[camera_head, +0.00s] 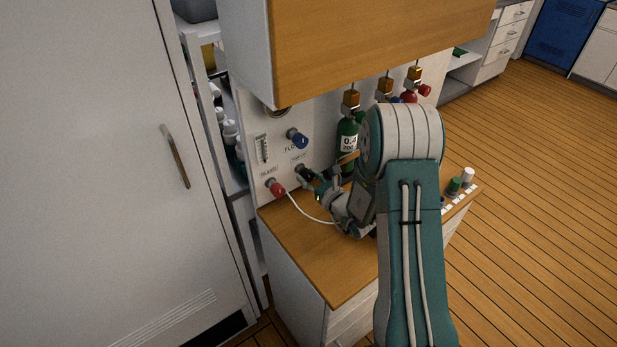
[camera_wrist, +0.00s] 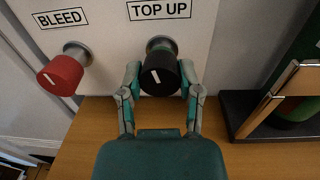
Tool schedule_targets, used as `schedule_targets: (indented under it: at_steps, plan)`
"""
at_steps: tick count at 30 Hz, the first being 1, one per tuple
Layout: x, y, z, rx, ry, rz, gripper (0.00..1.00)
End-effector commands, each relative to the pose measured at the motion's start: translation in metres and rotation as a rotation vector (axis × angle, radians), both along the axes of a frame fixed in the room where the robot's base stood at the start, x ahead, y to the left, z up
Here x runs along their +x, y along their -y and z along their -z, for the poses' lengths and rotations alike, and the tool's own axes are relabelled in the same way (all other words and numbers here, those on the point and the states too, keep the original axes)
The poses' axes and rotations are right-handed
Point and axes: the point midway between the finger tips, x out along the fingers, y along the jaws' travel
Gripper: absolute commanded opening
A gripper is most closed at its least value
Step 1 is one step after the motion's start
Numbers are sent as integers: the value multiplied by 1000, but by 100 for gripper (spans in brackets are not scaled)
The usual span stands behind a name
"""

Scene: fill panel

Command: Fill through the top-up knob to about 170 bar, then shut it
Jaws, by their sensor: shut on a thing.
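The black top-up knob (camera_wrist: 160,75) sits on the white panel under the "TOP UP" label (camera_wrist: 160,10). A short white mark on its face points up and slightly left. My gripper (camera_wrist: 160,88) has its two teal fingers on either side of this knob and is shut on it. In the head view my gripper (camera_head: 312,186) reaches the panel (camera_head: 262,122) from the right. A gauge (camera_head: 278,112) at the panel's top is mostly hidden by the wooden cabinet, so its reading cannot be seen.
A red bleed knob (camera_wrist: 60,75) is left of the top-up knob. A blue flow knob (camera_head: 297,138) is above it. A green cylinder (camera_head: 347,140) stands to the right, behind my arm. A white hose (camera_head: 310,213) runs over the wooden bench top (camera_head: 318,262). A wooden cabinet (camera_head: 370,50) overhangs.

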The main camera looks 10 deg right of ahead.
Motion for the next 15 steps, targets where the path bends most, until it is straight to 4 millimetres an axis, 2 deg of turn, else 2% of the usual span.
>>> schedule_targets:
  at_steps: [15]
  plan:
    - [0,-1,0,-423,174,-2,0]
